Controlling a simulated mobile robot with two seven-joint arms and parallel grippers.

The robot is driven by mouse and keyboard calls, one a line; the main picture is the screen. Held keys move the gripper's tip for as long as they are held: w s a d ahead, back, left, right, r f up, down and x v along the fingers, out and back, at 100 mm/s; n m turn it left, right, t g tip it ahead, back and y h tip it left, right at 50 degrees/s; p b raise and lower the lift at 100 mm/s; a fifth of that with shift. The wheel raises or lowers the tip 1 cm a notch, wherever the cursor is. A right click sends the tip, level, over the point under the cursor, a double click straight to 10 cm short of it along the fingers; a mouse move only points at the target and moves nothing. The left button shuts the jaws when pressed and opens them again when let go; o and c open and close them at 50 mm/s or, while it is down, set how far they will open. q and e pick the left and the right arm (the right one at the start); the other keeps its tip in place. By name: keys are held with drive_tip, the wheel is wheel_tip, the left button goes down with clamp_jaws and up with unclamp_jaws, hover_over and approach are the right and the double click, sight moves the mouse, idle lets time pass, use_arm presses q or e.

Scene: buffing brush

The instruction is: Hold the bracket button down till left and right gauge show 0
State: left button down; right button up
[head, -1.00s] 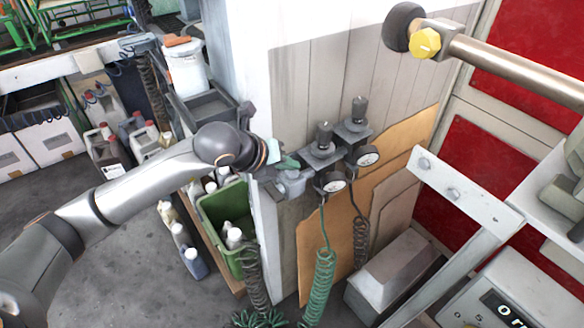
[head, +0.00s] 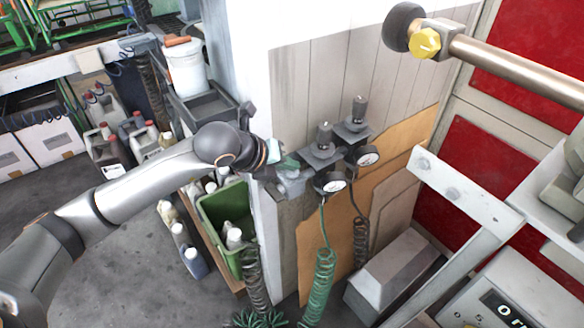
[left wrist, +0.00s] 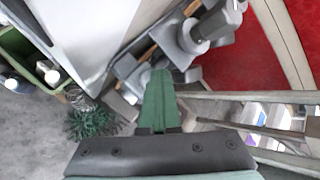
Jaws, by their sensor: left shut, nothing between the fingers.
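A grey bracket unit (head: 322,155) is fixed to the corner of the panelled wall. It carries two dark knobs and two round white-faced gauges, the left gauge (head: 333,182) lower and the right gauge (head: 367,156) further back. Their needles are too small to read. My left gripper (head: 287,163) is at the left end of the unit, its green fingers shut and empty. In the left wrist view the shut fingers (left wrist: 160,76) point at the grey unit; contact cannot be told. The button cannot be made out. My right gripper is not in view.
Coiled green (head: 319,275) and dark hoses hang below the gauges. A green bin (head: 226,220) with bottles stands left of the wall corner.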

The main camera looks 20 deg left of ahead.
sight(289, 175)
use_arm(q)
drive_tip(key=shift+r, duration=0.1)
drive_tip(key=shift+r+p, duration=0.5)
drive_tip(key=shift+r, duration=0.35)
drive_tip(key=shift+r+p, duration=1.45)
drive_tip(key=shift+r, duration=1.1)
